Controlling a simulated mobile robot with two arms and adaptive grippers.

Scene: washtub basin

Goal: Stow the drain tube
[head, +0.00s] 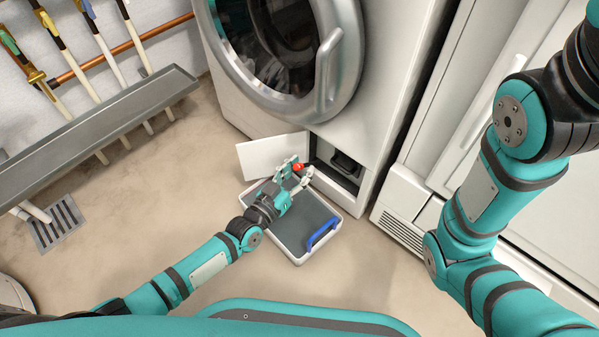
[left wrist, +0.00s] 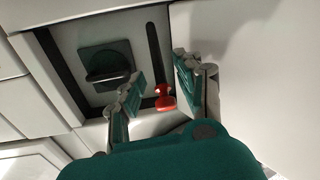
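The drain tube (left wrist: 153,45) shows in the left wrist view as a thin dark line along the recess, with a red cap (left wrist: 164,97) at its near end. The red cap also shows in the head view (head: 298,167), in front of the washer's low opening. My left gripper (head: 296,172) is at that opening. Its fingers (left wrist: 158,90) stand apart, with the red cap seen between them; I see no finger closed on it. Whether a finger touches the cap is unclear. My right arm enters at the right, but its gripper is out of view.
The open white flap (head: 268,156) stands left of the washer's opening (head: 340,165). A dark filter knob (left wrist: 105,65) sits inside the recess. A shallow tray (head: 297,257) with a blue-handled item (head: 322,235) lies beneath my left gripper.

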